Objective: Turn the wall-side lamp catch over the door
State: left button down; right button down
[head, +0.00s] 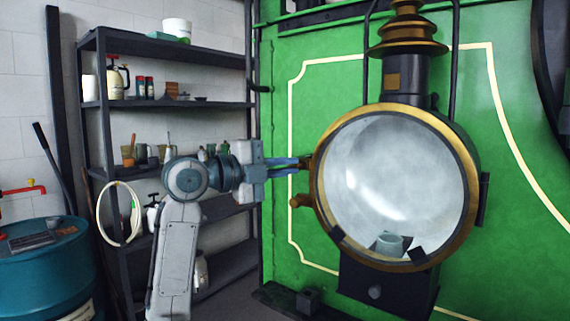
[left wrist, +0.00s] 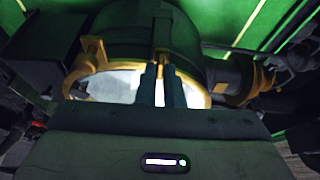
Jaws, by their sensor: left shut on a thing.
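The big round headlamp stands in front of the green tram panel. Its glass door (head: 395,175) has a brass rim (head: 460,250) and looks shut. My left gripper (head: 303,163) reaches in from the left, and its blue fingers are shut at the upper left of the rim. In the left wrist view the fingers (left wrist: 162,70) are closed on a small brass catch (left wrist: 162,53) at the rim; the fingers hide most of it. A copper-coloured knob (head: 300,201) sticks out just below my fingers, apart from them. My right gripper is not in view.
A dark shelf rack (head: 125,103) with bottles and cans stands against the white wall behind my left arm. A teal drum (head: 45,270) is at the lower left. The lamp's black chimney (head: 405,75) rises above the door.

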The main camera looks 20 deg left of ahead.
pick_arm(q)
jog(key=shift+a+r, duration=0.1)
jog(key=shift+r, duration=0.15)
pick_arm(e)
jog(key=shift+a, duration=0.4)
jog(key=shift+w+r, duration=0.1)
pick_arm(q)
jog(key=c, duration=1.6)
grip_release()
jog(key=shift+o, duration=0.2)
jog(key=shift+w+f, duration=0.1)
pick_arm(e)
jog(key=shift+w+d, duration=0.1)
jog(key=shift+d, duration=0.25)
pick_arm(q)
jog(key=shift+a+f, duration=0.1)
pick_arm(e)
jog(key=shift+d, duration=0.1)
